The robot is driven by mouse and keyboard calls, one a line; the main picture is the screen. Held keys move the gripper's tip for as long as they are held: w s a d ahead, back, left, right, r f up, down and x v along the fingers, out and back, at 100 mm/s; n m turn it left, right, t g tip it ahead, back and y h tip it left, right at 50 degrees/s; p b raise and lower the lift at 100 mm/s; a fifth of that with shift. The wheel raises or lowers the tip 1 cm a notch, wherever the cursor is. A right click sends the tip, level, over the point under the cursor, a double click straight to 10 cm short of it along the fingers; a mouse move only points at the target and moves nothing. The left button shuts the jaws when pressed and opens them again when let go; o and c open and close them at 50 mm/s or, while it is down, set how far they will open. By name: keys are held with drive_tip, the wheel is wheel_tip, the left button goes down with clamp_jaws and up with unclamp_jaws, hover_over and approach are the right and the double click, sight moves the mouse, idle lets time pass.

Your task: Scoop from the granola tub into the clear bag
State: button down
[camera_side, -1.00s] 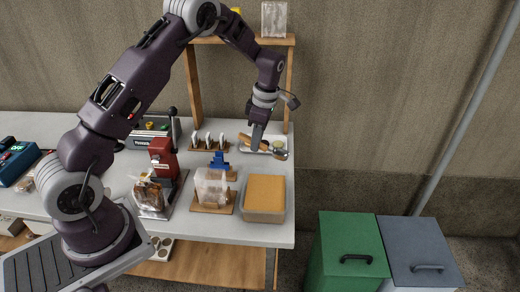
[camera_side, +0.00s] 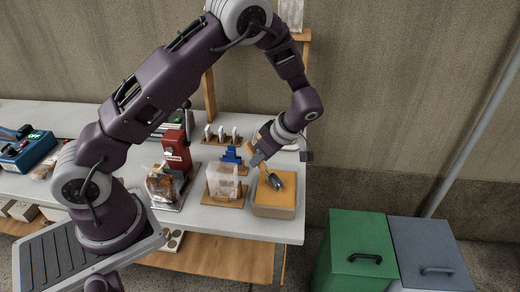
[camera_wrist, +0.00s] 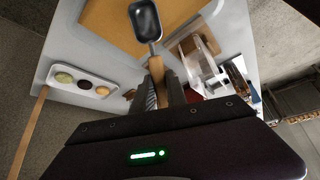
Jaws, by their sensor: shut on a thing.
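My gripper (camera_side: 257,158) is shut on the wooden handle of a metal scoop (camera_side: 275,181). The scoop's bowl points down and to the right, over the granola tub (camera_side: 272,210). In the wrist view my gripper (camera_wrist: 160,85) holds the handle, and the scoop bowl (camera_wrist: 146,20) looks dark and empty. The tub is a block-shaped container with a flat orange-tan top, the granola (camera_side: 288,188). I cannot tell whether the bowl touches it. The clear bag (camera_side: 222,178) stands upright on a wooden base, left of the tub. It also shows in the wrist view (camera_wrist: 193,68).
A red machine (camera_side: 176,150) and a bagged brown item (camera_side: 160,185) stand left of the clear bag. A blue clip-like thing (camera_side: 231,155) is behind the bag. A white tray (camera_wrist: 58,88) holds several small round things. Green (camera_side: 352,240) and grey bins stand right of the table.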

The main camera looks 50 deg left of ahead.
sight(266, 169)
drive_tip(key=shift+f, duration=0.85)
drive_tip(key=shift+w+d, duration=0.25)
drive_tip(key=shift+d, duration=0.5)
drive_tip(key=shift+w+d, duration=0.2)
drive_tip(key=shift+d, duration=0.55)
drive_tip(key=shift+h, duration=0.9)
drive_tip(key=shift+s+a+r, duration=0.1)
drive_tip(key=shift+a+r, duration=0.15)
drive_tip(key=shift+r, duration=1.3)
drive_tip(key=shift+s+a+r, duration=0.1)
drive_tip(key=shift+a+r, duration=0.1)
drive_tip(key=shift+r, duration=1.3)
drive_tip(key=s+a+r+m+t+h, duration=0.1)
drive_tip(key=s+a+r+m+t, duration=0.15)
drive_tip(key=a+m, duration=0.3)
drive_tip(key=s+a+r+m+t+h, duration=0.1)
drive_tip(key=s+a+r+m+t, duration=0.1)
drive_tip(key=s+a+r+m, duration=0.25)
drive_tip(key=w+d+f+g+y, duration=0.1)
drive_tip(key=w+f+g+y, duration=0.3)
drive_tip(key=g+y, duration=0.4)
drive_tip(key=f+g, duration=0.1)
drive_tip(key=g, duration=0.3)
drive_tip(key=shift+w+f+y, duration=0.2)
drive_tip(key=shift+f+y, duration=0.1)
drive_tip(key=shift+f, duration=0.1)
